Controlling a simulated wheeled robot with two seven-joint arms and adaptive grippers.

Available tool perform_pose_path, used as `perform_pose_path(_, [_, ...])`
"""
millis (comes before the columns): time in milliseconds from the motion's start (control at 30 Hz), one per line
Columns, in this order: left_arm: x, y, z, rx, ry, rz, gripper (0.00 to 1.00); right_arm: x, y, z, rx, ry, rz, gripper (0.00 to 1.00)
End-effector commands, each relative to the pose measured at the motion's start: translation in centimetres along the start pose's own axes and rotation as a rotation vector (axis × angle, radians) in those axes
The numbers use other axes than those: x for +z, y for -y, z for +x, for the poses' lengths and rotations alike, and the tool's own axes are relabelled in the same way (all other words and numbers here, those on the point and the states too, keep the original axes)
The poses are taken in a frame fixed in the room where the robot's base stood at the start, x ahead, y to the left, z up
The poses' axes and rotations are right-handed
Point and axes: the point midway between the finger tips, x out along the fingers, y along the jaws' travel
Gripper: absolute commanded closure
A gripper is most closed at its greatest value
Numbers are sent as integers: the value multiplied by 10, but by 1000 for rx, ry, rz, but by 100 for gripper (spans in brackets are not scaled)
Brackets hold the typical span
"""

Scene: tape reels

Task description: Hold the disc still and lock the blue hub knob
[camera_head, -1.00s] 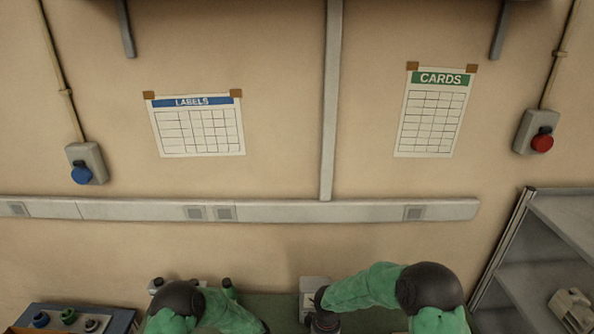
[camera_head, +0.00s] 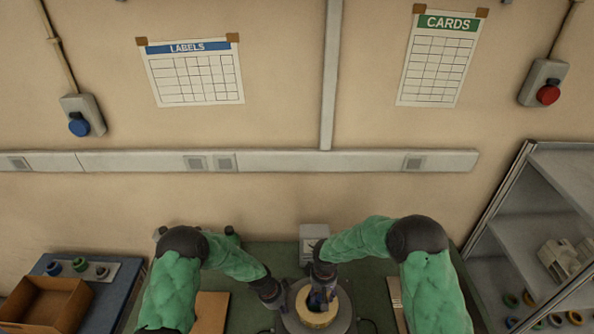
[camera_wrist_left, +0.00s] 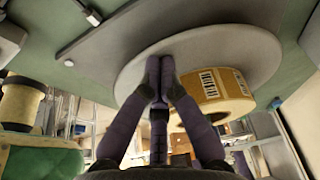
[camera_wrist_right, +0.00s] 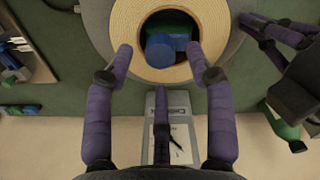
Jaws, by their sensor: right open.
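A grey disc (camera_head: 295,323) carries a wide tan tape roll (camera_head: 332,318) at the bottom middle of the head view. The disc also shows in the left wrist view (camera_wrist_left: 215,55). The blue hub knob (camera_wrist_right: 165,46) sits inside the roll's core in the right wrist view. My left gripper (camera_wrist_left: 160,62) has its fingertips together over the disc, beside the roll; whether the tips press on it I cannot tell. My right gripper (camera_wrist_right: 161,52) is open, with fingers spread to either side of the knob, over the roll. In the head view it partly hides the knob.
A grey shelf (camera_head: 535,215) with rings stands at right. A small light box (camera_head: 313,238) with a dial stands behind the disc, close to my right gripper.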

Motion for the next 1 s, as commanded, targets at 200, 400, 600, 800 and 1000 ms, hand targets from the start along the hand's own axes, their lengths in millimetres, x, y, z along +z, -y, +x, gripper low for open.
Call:
perform_pose_path(200, [1,-7,5,16,0,1,100,0,0,18,0,0,-1,45])
perform_pose_path(400, [1,-8,6,17,0,1,100,0,0,21,0,-1,0,45])
perform_pose_path(600, [1,-9,6,18,0,1,100,0,0,21,0,-1,-21,45])
perform_pose_path(800, [1,-9,6,19,0,1,100,0,0,20,0,-1,-220,45])
perform_pose_path(1000, [1,-10,7,20,0,2,100,0,0,20,0,-1,-452,45])
